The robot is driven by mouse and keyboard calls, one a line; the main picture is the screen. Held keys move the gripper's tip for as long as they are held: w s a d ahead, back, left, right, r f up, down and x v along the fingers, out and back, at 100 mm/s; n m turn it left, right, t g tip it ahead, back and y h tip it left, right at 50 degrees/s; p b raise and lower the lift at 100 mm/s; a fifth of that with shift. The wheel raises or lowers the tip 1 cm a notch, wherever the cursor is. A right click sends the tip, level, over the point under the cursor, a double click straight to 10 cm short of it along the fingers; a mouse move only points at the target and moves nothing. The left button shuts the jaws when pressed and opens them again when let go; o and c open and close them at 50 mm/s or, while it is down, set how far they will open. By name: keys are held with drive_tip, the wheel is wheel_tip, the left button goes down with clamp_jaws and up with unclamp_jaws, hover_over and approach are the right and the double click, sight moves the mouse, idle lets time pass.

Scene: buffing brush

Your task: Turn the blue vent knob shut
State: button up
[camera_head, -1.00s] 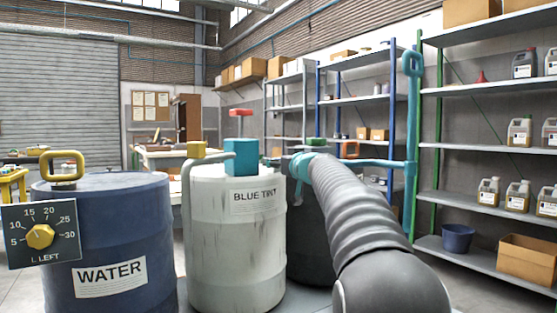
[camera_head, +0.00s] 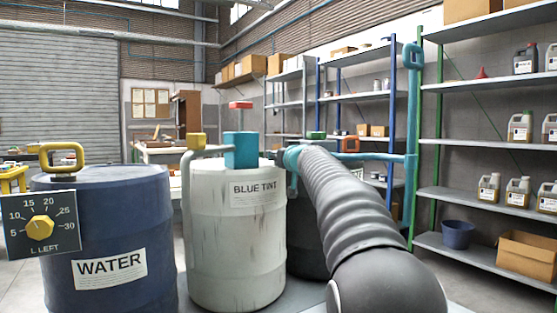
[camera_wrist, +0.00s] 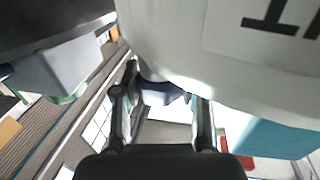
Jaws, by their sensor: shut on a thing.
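In the head view my arm's end is at the drum's right upper edge, and the knob and fingertips are hidden there.
A teal box (camera_head: 240,151) and a red handle (camera_head: 240,105) rise above the white drum. A yellow block (camera_head: 196,141) tops a grey pipe. A blue WATER drum (camera_head: 75,230) stands left, a dark drum (camera_head: 305,245) right. A teal pipe (camera_head: 413,110) stands by shelves.

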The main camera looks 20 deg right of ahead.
drive_tip(key=shift+m+h, duration=0.3)
drive_tip(key=shift+h, duration=0.2)
drive_tip(key=o, duration=1.2)
drive_tip(key=shift+c, duration=0.2)
drive_tip(key=s, duration=1.2)
drive_tip(key=shift+a, duration=0.25)
